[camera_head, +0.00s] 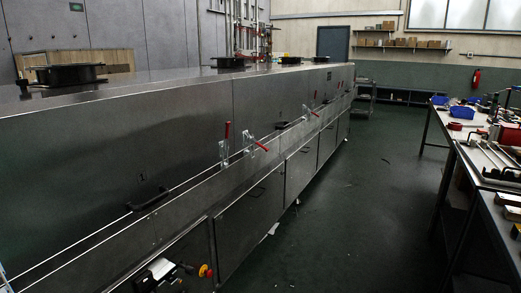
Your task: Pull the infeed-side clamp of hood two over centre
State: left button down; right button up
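The long steel dryer (185,122) runs from the near left to the far middle. A figure 1 is marked on its nearest hood panel (100,160). Past a vertical seam is the following hood panel (270,100), which looks like hood two; its number is not readable. Two red-handled toggle clamps sit near this seam. The left clamp (224,152) has its red handle upright. The right clamp (250,143), on the hood two side, has its handle tilted down to the right. Another red-handled clamp (312,113) is farther along. Neither gripper is in view.
A black handle (148,199) is on the near hood. A red stop button (205,271) sticks out low at the front. A workbench (478,180) with tools and blue bins stands at right. The green floor aisle (350,210) between is largely clear.

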aim_at(252, 139)
jog(key=i+l+z, duration=0.15)
jog(key=i, duration=0.7)
jog(key=i+l+z, duration=0.2)
jog(key=i, duration=0.65)
jog(key=j, duration=0.1)
